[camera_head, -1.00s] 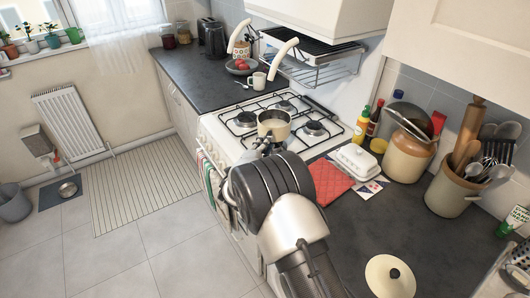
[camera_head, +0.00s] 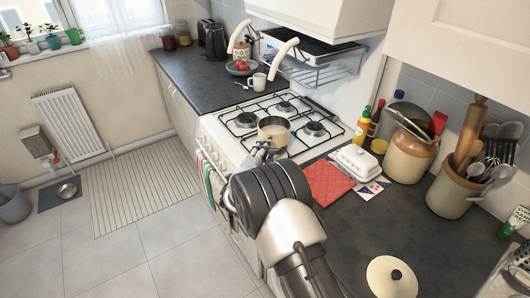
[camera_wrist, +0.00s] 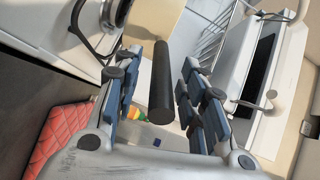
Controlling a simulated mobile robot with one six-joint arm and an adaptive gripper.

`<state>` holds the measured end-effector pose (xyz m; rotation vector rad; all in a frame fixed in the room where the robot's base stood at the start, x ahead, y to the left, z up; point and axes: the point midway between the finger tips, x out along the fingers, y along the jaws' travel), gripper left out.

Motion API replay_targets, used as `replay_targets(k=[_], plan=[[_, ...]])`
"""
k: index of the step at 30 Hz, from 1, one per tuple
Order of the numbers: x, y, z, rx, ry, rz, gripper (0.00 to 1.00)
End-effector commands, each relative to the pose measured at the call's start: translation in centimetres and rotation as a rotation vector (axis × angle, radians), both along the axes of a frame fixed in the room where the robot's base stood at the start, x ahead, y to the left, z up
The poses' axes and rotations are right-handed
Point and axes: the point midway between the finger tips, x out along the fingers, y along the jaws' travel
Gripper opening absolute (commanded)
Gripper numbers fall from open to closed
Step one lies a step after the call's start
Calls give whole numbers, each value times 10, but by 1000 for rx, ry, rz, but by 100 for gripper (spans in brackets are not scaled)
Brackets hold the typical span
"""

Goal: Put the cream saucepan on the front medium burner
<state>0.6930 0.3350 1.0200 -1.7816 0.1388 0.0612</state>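The cream saucepan (camera_head: 274,133) stands upright on the stove (camera_head: 222,140), over the front burner position at the right; the burner under it is hidden. Its dark handle (camera_wrist: 162,85) points back toward my gripper. My gripper (camera_head: 263,152) is at the near side of the pan, partly hidden by my wrist in the head view. In the wrist view my gripper (camera_wrist: 160,90) has its fingers apart on both sides of the handle, with a visible gap on the left. The cream pan body (camera_wrist: 150,20) shows beyond the handle.
Uncovered burners (camera_head: 245,119) lie left of and behind the pan. A red mat (camera_head: 327,182), a white butter dish (camera_head: 357,161) and sauce bottles (camera_head: 362,125) are on the counter to the right. A wire rack (camera_head: 318,70) hangs above the stove's back.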

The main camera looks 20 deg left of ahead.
Motion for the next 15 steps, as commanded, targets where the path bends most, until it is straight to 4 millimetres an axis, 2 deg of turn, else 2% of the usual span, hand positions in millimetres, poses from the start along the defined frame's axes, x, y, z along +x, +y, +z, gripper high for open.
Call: replay_targets(k=[8, 11, 15], plan=[[0, 0, 5, 0, 0, 0, 38], [-13, 2, 5, -2, 1, 2, 38], [-41, 4, 9, -2, 2, 4, 38]])
